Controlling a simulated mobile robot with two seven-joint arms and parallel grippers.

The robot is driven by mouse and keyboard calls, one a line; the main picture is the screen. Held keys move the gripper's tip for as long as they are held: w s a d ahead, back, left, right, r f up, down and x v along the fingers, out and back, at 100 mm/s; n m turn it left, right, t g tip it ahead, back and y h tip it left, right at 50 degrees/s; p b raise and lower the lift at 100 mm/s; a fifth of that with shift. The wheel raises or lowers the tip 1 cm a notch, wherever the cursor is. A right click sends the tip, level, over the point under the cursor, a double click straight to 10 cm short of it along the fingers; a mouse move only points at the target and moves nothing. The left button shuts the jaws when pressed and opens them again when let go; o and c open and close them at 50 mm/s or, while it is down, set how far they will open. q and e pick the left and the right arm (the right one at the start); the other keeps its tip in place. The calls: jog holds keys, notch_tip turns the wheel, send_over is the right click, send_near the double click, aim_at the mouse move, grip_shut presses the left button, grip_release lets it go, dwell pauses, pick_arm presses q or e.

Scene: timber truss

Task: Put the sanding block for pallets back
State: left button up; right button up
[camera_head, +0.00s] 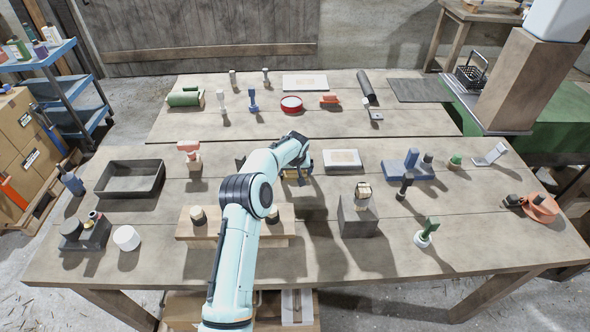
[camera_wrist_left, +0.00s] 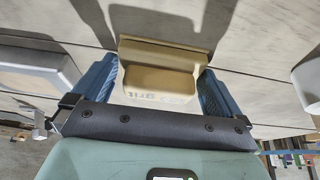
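The tan sanding block (camera_wrist_left: 160,82), printed with "grit" and a number I cannot read clearly, sits between the blue fingers of my left gripper (camera_wrist_left: 160,90) in the left wrist view. In the head view my left gripper (camera_head: 297,172) is over the middle of the table, left of a pale framed tray (camera_head: 343,159). There my arm and gripper mostly hide the block. I cannot tell its exact height above the wood. My right gripper is not in view.
On the table (camera_head: 440,250) stand a black tray (camera_head: 131,179), a wooden board with knobs (camera_head: 190,225), a dark block (camera_head: 358,218) with a small wooden piece on top, and a blue tool (camera_head: 408,166). A red round tin (camera_head: 291,104) stands farther back. The front right has bare wood.

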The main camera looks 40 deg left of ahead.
pick_arm(q)
jog(key=shift+r, duration=0.25)
jog(key=b+v, duration=0.1)
jog(key=v, duration=1)
jog(key=shift+s+r, duration=0.2)
jog(key=shift+r, duration=0.15)
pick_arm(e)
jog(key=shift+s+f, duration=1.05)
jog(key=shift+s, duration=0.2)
pick_arm(q)
jog(key=shift+d, duration=0.15)
